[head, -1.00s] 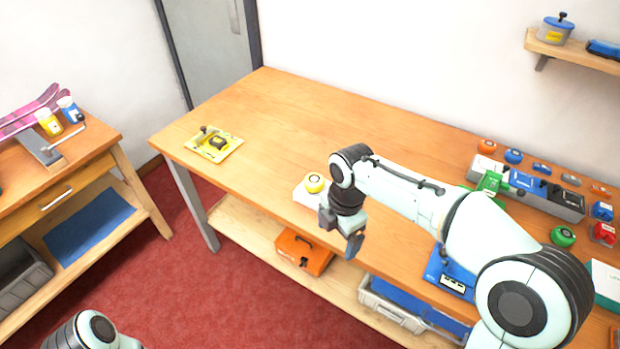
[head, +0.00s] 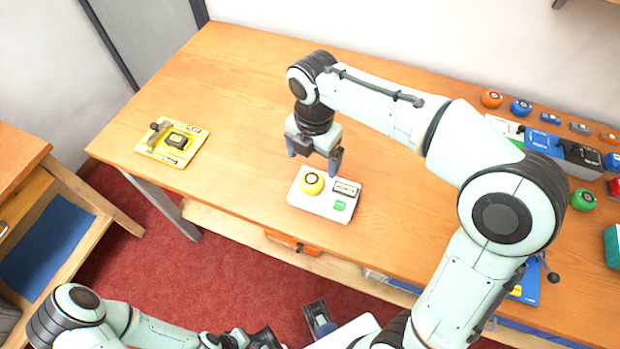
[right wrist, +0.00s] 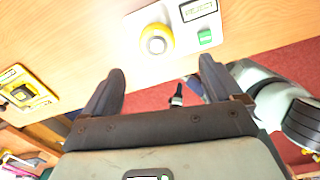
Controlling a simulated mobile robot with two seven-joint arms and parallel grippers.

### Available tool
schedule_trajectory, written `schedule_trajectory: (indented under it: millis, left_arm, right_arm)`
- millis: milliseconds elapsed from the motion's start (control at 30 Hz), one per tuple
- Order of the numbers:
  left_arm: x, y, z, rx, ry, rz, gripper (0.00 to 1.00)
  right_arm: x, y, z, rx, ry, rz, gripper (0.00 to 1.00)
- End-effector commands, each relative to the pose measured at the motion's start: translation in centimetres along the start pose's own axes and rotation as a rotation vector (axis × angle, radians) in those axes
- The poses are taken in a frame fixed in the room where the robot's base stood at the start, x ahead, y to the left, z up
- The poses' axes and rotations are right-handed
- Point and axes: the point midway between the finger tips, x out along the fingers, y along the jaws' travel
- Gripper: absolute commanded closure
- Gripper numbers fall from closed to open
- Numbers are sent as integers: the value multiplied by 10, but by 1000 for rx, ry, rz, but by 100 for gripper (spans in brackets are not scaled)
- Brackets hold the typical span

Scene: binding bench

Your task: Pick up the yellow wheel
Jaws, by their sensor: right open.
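The yellow wheel (head: 312,183) is a round yellow knob with a dark-ringed pale centre. It sits on the left part of a white panel (head: 322,211), beside a dark-framed label and a green button. My right gripper (head: 313,160) is open and empty, pointing down just behind and above the wheel. In the right wrist view the wheel (right wrist: 157,40) shows beyond and between the two spread fingertips (right wrist: 161,72), apart from them.
A yellow card with a black device (head: 176,140) lies at the bench's left end. Several coloured knobs and boxes, including a green knob (head: 583,199), stand at the right. The wooden bench top (head: 235,95) is clear between. The white panel lies near the front edge.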

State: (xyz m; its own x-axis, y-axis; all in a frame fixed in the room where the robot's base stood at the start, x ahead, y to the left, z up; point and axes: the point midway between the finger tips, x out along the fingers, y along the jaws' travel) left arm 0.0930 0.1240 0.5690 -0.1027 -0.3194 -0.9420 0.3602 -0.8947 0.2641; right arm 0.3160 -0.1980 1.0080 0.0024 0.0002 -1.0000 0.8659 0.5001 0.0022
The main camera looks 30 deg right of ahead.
Motion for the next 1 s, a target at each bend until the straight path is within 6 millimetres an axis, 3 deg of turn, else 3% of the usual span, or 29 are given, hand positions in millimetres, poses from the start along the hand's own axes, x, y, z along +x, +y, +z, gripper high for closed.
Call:
schedule_trajectory:
  millis: [100,367,633,967,1000]
  left_arm:
    - [5,-2,0,-1,-2,-1,66]
    - [8,-3,0,-1,-2,-1,66]
    - [14,-5,1,-1,-4,-1,66]
    - [14,-5,1,-1,-4,-1,66]
    - [14,-5,1,-1,-4,-1,66]
  right_arm:
    - [23,-1,0,1,1,-5,8]
    - [42,0,0,1,0,-3,8]
    - [81,2,2,0,1,-3,8]
    - [88,2,2,1,0,0,8]
    - [88,2,2,1,0,0,21]
